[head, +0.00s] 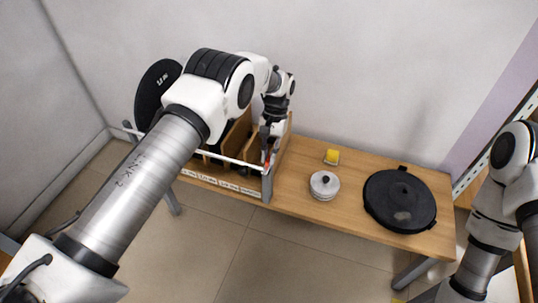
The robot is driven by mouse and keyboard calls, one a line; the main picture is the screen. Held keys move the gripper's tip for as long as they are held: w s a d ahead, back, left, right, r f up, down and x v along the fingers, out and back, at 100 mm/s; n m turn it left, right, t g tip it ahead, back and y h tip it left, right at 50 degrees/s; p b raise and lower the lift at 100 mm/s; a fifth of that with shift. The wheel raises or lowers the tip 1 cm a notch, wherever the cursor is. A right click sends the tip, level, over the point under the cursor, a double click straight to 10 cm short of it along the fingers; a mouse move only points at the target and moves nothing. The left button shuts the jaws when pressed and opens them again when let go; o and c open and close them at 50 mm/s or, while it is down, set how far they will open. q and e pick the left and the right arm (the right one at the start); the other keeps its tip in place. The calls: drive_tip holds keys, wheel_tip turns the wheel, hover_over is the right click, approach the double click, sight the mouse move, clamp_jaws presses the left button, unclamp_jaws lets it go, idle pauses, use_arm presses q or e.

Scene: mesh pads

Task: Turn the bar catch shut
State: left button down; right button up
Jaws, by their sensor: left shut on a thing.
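A wooden rack with dividers stands at the left end of the table, and a white bar (230,160) runs across its front. The bar's right end meets a grey post (267,188). The bar catch, a small red part (266,158), shows at this post near the bar's end. My left gripper (269,146) points down at the post and is shut on the catch. The fingers hide most of the catch, so its exact angle cannot be told. My right arm is at the right edge, and its gripper is out of view.
A black disc (157,84) stands at the rack's left. My left arm hides part of the rack.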

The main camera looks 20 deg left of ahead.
idle(0.5)
use_arm(q)
drive_tip(key=c, duration=1.2)
unclamp_jaws()
drive_tip(key=shift+r, duration=0.1)
drive_tip(key=v, duration=1.1)
drive_tip(key=shift+w+r, duration=0.15)
drive_tip(key=shift+r, duration=0.25)
